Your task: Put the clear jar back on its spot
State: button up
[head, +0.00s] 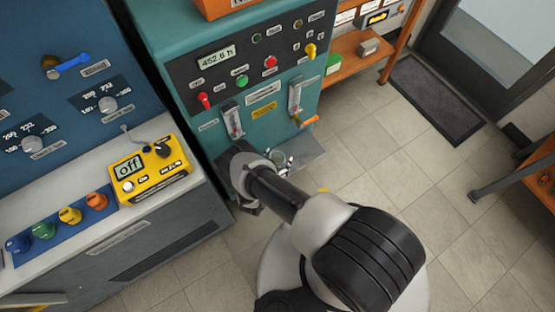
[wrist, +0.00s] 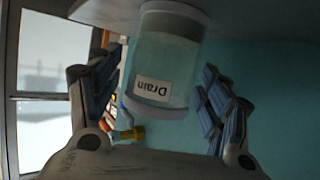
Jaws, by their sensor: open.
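The clear jar (wrist: 160,55) has a white "Drain" label and fills the upper middle of the wrist view, which appears upside down. Its base meets a grey surface at the top of that view. My gripper (wrist: 158,66) is open, with one finger on each side of the jar and gaps visible between them. In the head view, the jar (head: 279,158) is a small, partly hidden clear shape by the grey ledge (head: 306,152) on the teal testbench. My wrist hides much of it there. I cannot make out a marked spot.
The teal bench front (head: 225,110) rises just behind my gripper, with an orange-handled valve (head: 305,122) to the right. A yellow meter (head: 150,170) sits on the left counter. A dark mat (head: 437,98) lies on the floor at right. The tiled floor at centre right is clear.

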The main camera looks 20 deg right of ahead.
jog(key=v, duration=1.2)
jog(key=shift+d+r, duration=0.1)
